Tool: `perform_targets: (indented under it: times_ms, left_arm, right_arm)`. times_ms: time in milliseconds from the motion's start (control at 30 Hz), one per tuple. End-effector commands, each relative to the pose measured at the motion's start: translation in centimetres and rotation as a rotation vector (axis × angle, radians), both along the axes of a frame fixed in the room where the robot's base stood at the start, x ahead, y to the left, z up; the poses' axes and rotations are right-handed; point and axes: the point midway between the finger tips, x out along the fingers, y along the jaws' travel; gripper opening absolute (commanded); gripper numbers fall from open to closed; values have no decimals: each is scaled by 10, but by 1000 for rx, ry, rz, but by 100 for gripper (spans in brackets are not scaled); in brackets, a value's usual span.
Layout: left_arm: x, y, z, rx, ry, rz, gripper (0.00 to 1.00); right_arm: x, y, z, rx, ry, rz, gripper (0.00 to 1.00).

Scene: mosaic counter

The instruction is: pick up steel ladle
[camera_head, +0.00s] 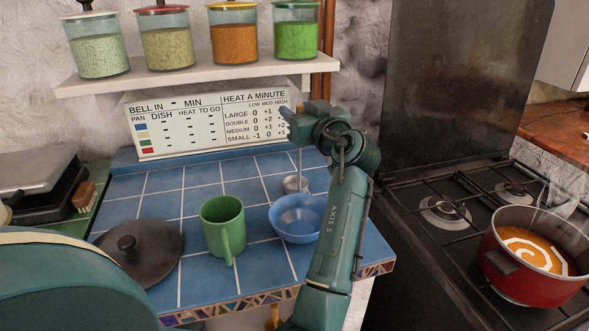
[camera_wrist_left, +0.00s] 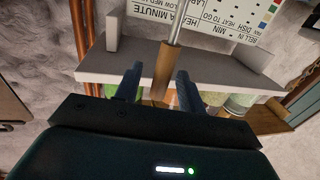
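The steel ladle stands upright at the back of the blue tiled counter in the head view. Its round steel cup (camera_head: 295,184) is low, near the tiles, and a thin shaft rises from it to my left gripper (camera_head: 288,113). In the left wrist view its brown handle (camera_wrist_left: 163,72) lies between the two dark fingers of my left gripper (camera_wrist_left: 158,88). Gaps show beside the handle, so the gripper looks open around it. In the head view the gripper and wrist hide most of the handle. My right gripper is not in view.
A blue bowl (camera_head: 297,219) sits just in front of the ladle cup. A green mug (camera_head: 223,228) and a dark lid (camera_head: 140,252) are left of it. A shelf (camera_head: 190,75) with jars overhangs the back. A red pot (camera_head: 520,283) steams on the stove at right.

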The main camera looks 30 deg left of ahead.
Motion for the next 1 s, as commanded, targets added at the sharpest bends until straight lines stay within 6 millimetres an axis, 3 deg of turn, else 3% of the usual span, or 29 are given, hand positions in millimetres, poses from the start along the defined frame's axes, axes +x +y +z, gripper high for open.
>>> perform_targets:
  times_ms: [133, 600, 1000]
  left_arm:
    - [0, 0, 0, 0, 0, 0, 40]
    - [0, 0, 0, 0, 0, 0, 1]
    - [0, 0, 3, 1, -2, 0, 0]
  right_arm:
    - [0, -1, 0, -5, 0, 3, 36]
    - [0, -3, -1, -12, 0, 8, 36]
    - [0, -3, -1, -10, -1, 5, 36]
